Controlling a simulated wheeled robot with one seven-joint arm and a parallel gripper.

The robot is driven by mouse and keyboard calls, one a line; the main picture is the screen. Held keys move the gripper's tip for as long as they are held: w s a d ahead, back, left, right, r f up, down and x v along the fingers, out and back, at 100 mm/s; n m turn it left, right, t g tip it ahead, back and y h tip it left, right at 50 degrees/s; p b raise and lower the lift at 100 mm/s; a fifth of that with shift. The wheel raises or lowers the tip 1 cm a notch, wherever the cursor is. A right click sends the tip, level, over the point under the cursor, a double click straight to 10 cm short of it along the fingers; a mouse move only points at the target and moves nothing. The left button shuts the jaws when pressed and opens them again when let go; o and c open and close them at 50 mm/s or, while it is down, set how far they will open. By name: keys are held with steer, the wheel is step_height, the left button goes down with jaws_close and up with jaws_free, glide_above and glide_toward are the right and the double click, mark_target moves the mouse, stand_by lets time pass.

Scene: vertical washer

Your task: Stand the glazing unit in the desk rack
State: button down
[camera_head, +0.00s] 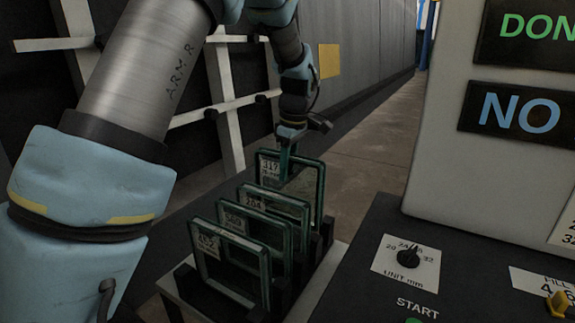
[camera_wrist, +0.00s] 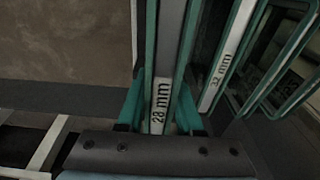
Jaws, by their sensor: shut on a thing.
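My gripper (camera_head: 287,168) is shut on the top edge of the rearmost glazing unit (camera_head: 308,176), an upright glass pane with dark teal edges and a white label. In the wrist view the teal fingers of my gripper (camera_wrist: 160,108) close on either side of this unit, whose edge reads "28 mm" (camera_wrist: 161,102). It rises above its neighbours in the head view; its lower edge is hidden, so I cannot tell whether it touches the rack. The desk rack (camera_head: 330,262) has dark slotted supports on a pale base.
Several other labelled glazing units (camera_head: 207,262) stand upright in front of the held one. The closest in the wrist view reads "32 mm" (camera_wrist: 222,72). A dark console with a "UNIT mm" knob (camera_head: 408,258) and a grey panel (camera_head: 440,150) stand at right. A pale frame (camera_head: 226,105) stands behind.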

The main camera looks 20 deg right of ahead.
mark_target(292, 155)
steer(key=shift+f+b, duration=1.6)
steer(key=shift+f, duration=1.55)
steer(key=shift+c, duration=2.4)
jaws_free()
steer(key=shift+f, duration=0.1)
steer(key=shift+f, duration=0.1)
steer(key=r, duration=0.3)
steer(key=r+b, duration=0.1)
steer(key=r, duration=0.3)
steer(key=s+r, duration=0.1)
steer(key=r, duration=0.3)
steer(key=shift+d+b, duration=0.35)
steer(key=shift+d, duration=0.05)
